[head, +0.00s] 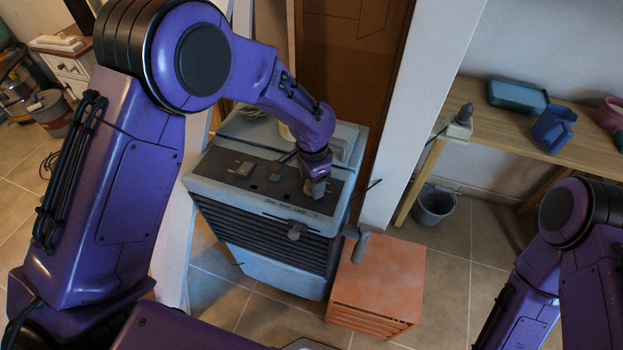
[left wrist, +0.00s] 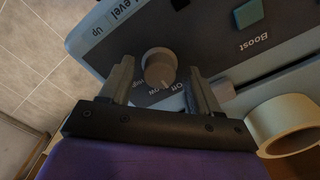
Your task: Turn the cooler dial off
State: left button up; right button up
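The cooler (head: 265,240) is a pale blue-grey box with a dark slatted front and a dark control panel on top (head: 255,180). My left gripper (head: 315,188) is over the right end of that panel and hides most of the dial there. In the left wrist view the round grey dial (left wrist: 158,66) sits between the two fingers of my left gripper (left wrist: 159,75). The fingers are apart, one on each side, with a gap on the left; contact on the right is unclear. "Off" is printed beside the dial. My right gripper is outside the views.
A teal Boost button (left wrist: 248,13) and a cream tape roll (left wrist: 285,122) are close to my left gripper. An orange crate (head: 380,285) stands right of the cooler. A white post (head: 425,100) rises behind it. A wooden table (head: 485,140) is at right.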

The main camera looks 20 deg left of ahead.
pick_arm(q)
jog(key=shift+r, duration=0.1)
notch_tip(320, 180, up, 10)
jog(key=b, duration=0.2)
jog(key=shift+r, duration=0.15)
dwell(0.3)
